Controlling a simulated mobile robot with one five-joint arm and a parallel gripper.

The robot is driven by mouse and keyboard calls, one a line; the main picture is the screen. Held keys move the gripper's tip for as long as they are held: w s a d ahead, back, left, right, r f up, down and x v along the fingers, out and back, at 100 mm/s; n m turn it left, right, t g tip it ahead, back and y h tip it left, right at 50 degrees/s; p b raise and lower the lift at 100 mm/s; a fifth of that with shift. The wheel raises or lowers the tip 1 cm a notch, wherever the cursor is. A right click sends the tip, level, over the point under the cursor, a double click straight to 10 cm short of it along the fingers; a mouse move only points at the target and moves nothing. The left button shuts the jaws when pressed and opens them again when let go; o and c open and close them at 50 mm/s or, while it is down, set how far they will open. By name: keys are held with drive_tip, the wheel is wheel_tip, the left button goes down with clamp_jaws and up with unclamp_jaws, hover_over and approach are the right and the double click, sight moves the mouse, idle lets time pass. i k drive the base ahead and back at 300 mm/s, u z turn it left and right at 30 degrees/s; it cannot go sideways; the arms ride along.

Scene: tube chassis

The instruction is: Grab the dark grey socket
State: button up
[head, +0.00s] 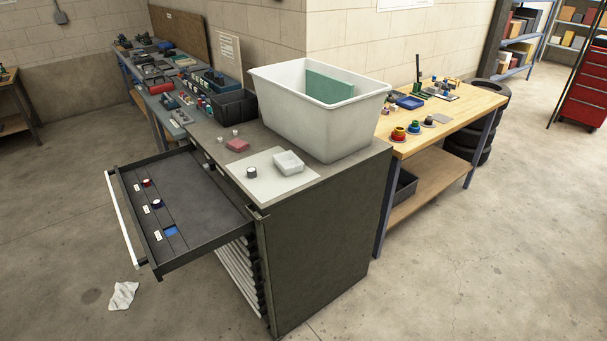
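A small dark grey socket (251,173) stands on a white sheet (262,188) on top of the dark tool cabinet (325,222). It is near the cabinet's front edge, to the left of a small white tray (289,163) and apart from it. The cabinet's top drawer (195,193) is pulled open to the left. In it sit a dark red socket (147,183), a purple socket (157,204) and a blue piece (170,231), each by a white label. The back of the drawer is partly hidden under the cabinet top. My gripper is not in view.
A large white bin (320,115) with a green panel stands behind the sheet. A pink block (237,145) and two small pale pieces lie to the left. A wooden bench (460,108) stands at right. A crumpled paper (122,296) lies on otherwise clear floor.

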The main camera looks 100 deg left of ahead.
sight(252, 173)
drive_tip(key=u, duration=0.15)
drive_tip(key=i, duration=0.2)
drive_tip(key=u, duration=5.2)
drive_tip(key=i, duration=0.1)
drive_tip(key=z, duration=2.15)
drive_tip(key=k, duration=0.2)
drive_tip(key=u, duration=0.95)
drive_tip(key=i, duration=0.9)
drive_tip(key=u, duration=0.15)
